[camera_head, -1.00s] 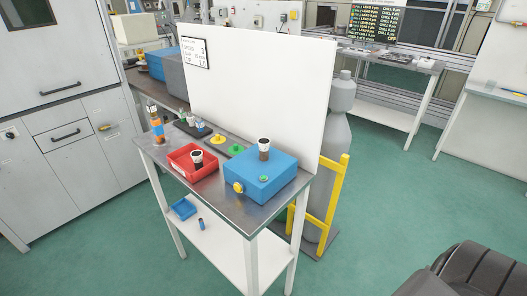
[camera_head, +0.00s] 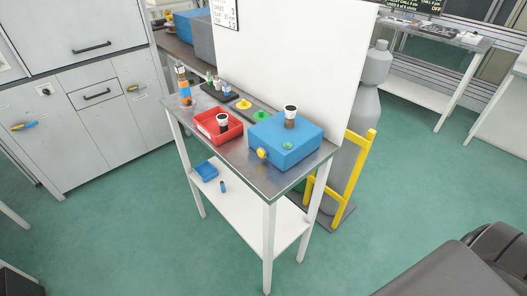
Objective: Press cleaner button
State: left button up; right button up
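A blue box (camera_head: 284,146) stands on the right end of a small metal-topped table (camera_head: 274,184). A dark cylinder with a white rim (camera_head: 290,117) stands on top of the box, behind the green button. No label tells which control is the cleaner button. Neither gripper shows in the head view. A dark part at the bottom right seems to be my own arm.
A red tray (camera_head: 207,134) with a dark cup stands left of the box. Behind are yellow (camera_head: 243,104) and green pieces. A white panel (camera_head: 300,60) rises behind the table; a grey gas cylinder (camera_head: 364,120) and yellow frame (camera_head: 361,160) stand right. The front floor is clear.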

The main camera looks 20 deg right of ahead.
aim_at(260, 153)
jog(key=u, duration=1.1)
jog(key=i, duration=3.15)
jog(key=z, duration=3.5)
